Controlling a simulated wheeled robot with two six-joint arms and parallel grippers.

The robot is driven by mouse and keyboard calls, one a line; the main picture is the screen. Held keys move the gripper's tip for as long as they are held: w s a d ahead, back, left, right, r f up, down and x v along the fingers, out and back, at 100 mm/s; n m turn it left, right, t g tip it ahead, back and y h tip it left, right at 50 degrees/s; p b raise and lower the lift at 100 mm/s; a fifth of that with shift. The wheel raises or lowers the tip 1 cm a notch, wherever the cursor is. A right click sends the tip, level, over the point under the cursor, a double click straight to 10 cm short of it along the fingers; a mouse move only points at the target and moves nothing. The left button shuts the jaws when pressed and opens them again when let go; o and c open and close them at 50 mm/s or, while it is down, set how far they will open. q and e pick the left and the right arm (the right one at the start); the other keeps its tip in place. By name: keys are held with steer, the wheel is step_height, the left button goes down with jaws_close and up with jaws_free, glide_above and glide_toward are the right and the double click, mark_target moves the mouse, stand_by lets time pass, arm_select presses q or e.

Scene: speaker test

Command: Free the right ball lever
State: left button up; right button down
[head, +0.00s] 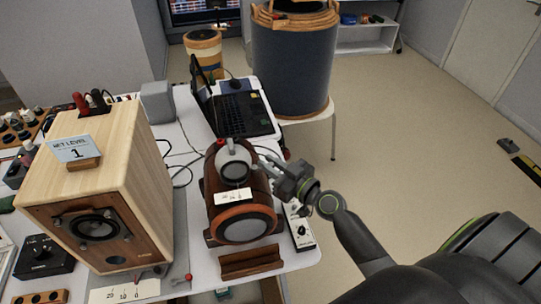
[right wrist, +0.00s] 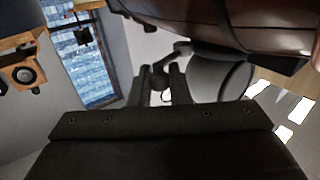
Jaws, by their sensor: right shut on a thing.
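A brown wooden speaker (head: 240,203) with a white round head unit (head: 234,165) stands on the white table, a grey driver facing front. My right gripper (head: 272,166) reaches in from the right at the upper right side of this speaker. Its jaws are shut on a small part there, which I take as the right ball lever; the jaws mostly hide it. In the right wrist view the two dark fingers (right wrist: 161,88) are close together beside the speaker's brown body (right wrist: 240,18). My left gripper is not in view.
A large pale wooden speaker (head: 112,185) stands at the left. An open laptop (head: 243,112) is behind the brown speaker, with cables nearby. A small control box (head: 300,230) sits at the table's right edge. Open floor lies to the right.

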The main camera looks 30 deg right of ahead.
steer(key=m+h+p, duration=0.1)
steer(key=h+p, duration=0.1)
steer(key=m+h+p, duration=0.1)
steer(key=h+p, duration=0.1)
steer(key=s+a+m+t+h+p, duration=0.1)
steer(key=m+h+p, duration=0.1)
steer(key=shift+r, duration=0.25)
steer(key=shift+s+a+f+m+h+p, duration=0.15)
steer(key=shift+m+h+p, duration=0.2)
steer(key=shift+h+p, duration=0.2)
steer(key=shift+a+f+m+h+p, duration=0.1)
steer(key=shift+m+h+p, duration=0.3)
steer(key=shift+h, duration=0.25)
steer(key=c, duration=1.4)
jaws_free()
steer(key=shift+s, duration=0.1)
